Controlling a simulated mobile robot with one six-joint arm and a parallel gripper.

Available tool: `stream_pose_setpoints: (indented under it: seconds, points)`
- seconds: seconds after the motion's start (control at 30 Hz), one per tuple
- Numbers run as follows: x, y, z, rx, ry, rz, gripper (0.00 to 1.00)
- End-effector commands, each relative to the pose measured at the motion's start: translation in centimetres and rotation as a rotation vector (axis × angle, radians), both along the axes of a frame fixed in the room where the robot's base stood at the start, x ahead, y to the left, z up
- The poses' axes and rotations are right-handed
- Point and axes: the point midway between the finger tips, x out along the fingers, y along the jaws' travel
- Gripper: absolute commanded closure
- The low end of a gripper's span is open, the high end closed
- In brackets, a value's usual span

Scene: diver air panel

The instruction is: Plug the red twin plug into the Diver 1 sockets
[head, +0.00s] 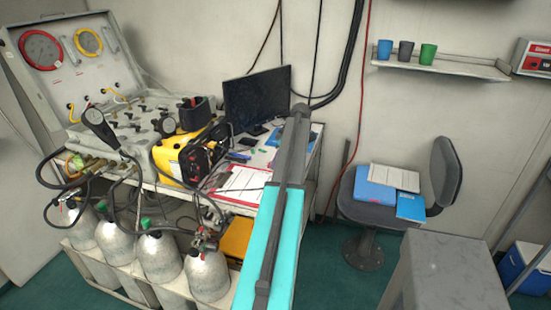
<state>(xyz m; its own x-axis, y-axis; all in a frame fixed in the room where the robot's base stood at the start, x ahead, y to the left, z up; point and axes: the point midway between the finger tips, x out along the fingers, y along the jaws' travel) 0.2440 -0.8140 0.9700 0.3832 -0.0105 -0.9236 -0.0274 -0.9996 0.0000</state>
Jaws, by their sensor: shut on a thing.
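The yellow box (172,161) with a black frame sits on the bench beside the air panel; its front is seen at a slant, and I cannot read any socket labels on it. I cannot make out the red twin plug or the Diver 1 sockets at this size. My teal and dark grey arm rises through the middle of the picture, in front of the bench's right end. My gripper's fingers do not show, so what they hold is hidden too.
The open grey panel case (85,75) has a red-ringed gauge (40,49) and a yellow-ringed gauge (88,41). A monitor (256,96) and papers (240,184) share the bench. Gas cylinders (158,257) stand below among black hoses. A chair (446,170) stands right.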

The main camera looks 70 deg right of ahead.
Motion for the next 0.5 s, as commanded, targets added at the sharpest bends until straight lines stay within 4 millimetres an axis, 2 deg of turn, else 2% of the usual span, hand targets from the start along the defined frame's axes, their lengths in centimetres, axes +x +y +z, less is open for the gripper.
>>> stream_pose_setpoints:
  seconds: [0.03,0.17,0.5]
  points:
    - [-1.1,-0.6,-0.1,0.002,0.0,-0.004,1.0]
    - [-2.4,-1.0,-0.2,0.001,0.0,-0.001,1.0]
    - [-1.7,-0.6,-0.3,0.0,0.0,0.01,1.0]
